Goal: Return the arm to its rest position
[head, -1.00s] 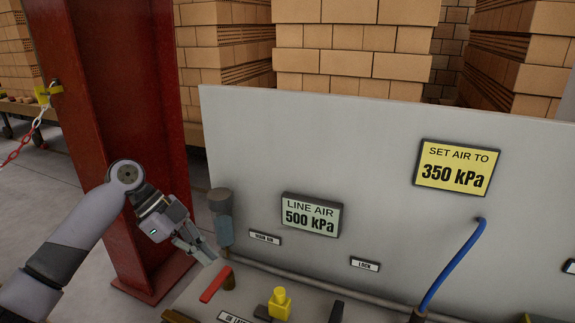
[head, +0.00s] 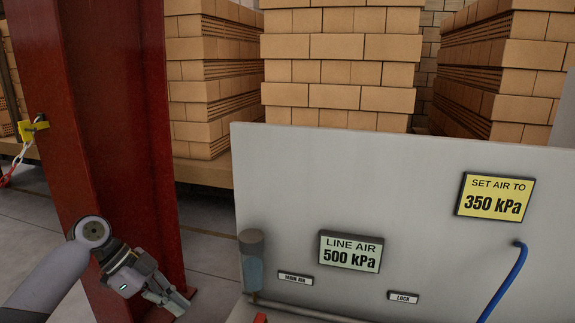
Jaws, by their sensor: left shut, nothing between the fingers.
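My left arm comes in from the lower left in the head view. Its gripper (head: 178,301) is shut and empty, in front of the foot of the red steel column and left of the grey panel (head: 300,200). It is apart from the panel's fittings. My right gripper is not in view.
The panel carries a "LINE AIR 500 kPa" display (head: 350,251), a yellow "SET AIR TO 350 kPa" sign (head: 495,197), a grey-blue cylinder fitting (head: 252,262) and a blue hose (head: 507,285). The red column (head: 110,130) stands close behind the arm. Brick stacks (head: 340,60) stand behind.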

